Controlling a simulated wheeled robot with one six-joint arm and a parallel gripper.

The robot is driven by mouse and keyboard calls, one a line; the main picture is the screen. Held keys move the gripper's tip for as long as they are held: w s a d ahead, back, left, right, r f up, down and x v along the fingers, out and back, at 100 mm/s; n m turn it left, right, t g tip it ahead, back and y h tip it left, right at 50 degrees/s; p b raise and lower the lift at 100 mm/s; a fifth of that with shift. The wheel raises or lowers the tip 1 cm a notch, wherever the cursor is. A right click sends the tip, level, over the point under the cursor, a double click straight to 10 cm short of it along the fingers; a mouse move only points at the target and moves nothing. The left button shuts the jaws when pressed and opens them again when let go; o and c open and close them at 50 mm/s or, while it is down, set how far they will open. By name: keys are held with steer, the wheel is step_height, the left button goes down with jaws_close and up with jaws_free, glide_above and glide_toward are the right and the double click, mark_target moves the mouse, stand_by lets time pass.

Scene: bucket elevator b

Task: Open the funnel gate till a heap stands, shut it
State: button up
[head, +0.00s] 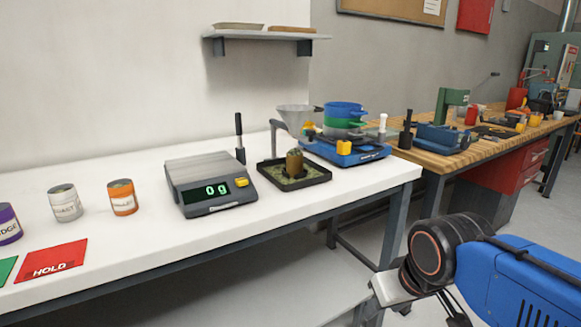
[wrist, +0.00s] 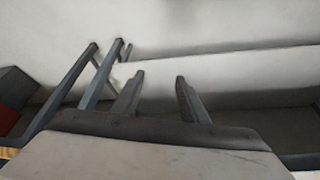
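A grey metal funnel (head: 296,119) hangs on a stand at the back of the white bench. A small yellow-orange part (head: 308,129) shows at the funnel's lower right; I cannot tell whether it is the gate or whether it is open. Below the funnel, a brown cup (head: 294,163) with dark green stuff at its top stands in a black tray (head: 291,184). My gripper, low at the right in the head view, is off the bench's front end and far from the funnel. In the wrist view my gripper (wrist: 159,78) has its two fingers apart with nothing between them.
A scale (head: 208,180) reading 0 g stands left of the tray. A blue device with stacked sieves (head: 345,117) stands right of it. Cans (head: 122,197) and a red HOLD card (head: 52,261) lie further left. A wooden workbench (head: 440,157) stands behind at right.

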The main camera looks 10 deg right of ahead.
steer(key=shift+c, duration=0.2)
steer(key=w+a+r+m+g+y, duration=0.2)
steer(key=w+a+r+m+y, duration=0.2)
steer(key=w+r+m+y, duration=0.75)
steer(key=w+d+r+m+t+y, duration=0.5)
steer(key=w+d+r+m, duration=0.7)
steer(key=d+r, duration=0.35)
steer(key=x, duration=1.7)
steer(key=shift+w+a+r, duration=0.2)
steer(key=shift+w+r, duration=0.05)
steer(key=shift+w, duration=0.15)
steer(key=shift+h, duration=0.25)
jaws_close()
